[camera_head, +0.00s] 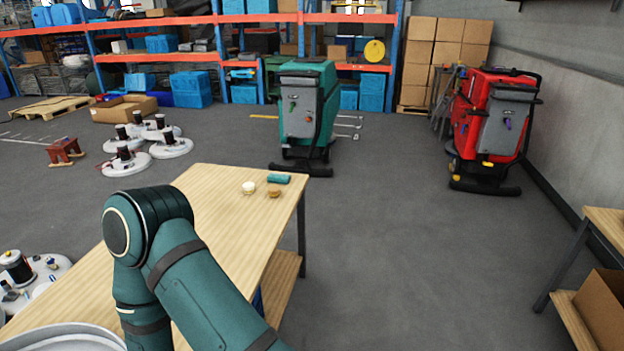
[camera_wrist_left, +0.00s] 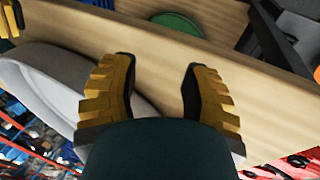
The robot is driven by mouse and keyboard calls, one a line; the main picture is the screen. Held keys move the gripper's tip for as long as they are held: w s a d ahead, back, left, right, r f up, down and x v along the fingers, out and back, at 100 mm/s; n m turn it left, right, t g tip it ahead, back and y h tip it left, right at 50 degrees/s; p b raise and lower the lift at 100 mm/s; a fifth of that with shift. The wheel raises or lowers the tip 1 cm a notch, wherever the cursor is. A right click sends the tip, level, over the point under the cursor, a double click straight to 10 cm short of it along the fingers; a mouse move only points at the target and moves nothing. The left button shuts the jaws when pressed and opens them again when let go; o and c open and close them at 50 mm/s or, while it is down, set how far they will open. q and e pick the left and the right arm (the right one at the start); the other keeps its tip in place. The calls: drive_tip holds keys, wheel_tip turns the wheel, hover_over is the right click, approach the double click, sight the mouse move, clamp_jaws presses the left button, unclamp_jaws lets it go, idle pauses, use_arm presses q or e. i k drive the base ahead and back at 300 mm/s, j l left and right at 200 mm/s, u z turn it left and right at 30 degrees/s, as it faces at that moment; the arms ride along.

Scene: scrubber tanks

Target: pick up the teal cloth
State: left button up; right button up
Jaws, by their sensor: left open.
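The teal cloth (camera_head: 278,178) is a small folded bundle near the far right corner of the wooden table (camera_head: 228,225) in the head view. My left gripper (camera_wrist_left: 158,80) shows in the left wrist view with two yellow-and-black fingers spread apart. Nothing is between them, and pale wood lies behind. The cloth cannot be made out in that view. In the head view a teal arm of mine reaches across the table's near part, and its gripper is out of frame.
A white ball-like item (camera_head: 248,187) and a small brown item (camera_head: 274,193) sit beside the cloth. A teal scrubber (camera_head: 305,112) stands beyond the table, a red one (camera_head: 490,125) at right. Open floor (camera_head: 400,240) lies right of the table. A green disc (camera_wrist_left: 178,23) shows in the wrist view.

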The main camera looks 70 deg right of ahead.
sight(279, 178)
drive_tip(key=z, duration=2.05)
drive_tip(key=i+l, duration=0.25)
drive_tip(key=i, duration=0.2)
drive_tip(key=i+l, duration=0.25)
drive_tip(key=i, duration=0.25)
drive_tip(key=i+l+u, duration=0.1)
drive_tip(key=i+l, duration=0.15)
drive_tip(key=i, duration=0.2)
drive_tip(key=i+l, duration=0.3)
drive_tip(key=i, duration=0.15)
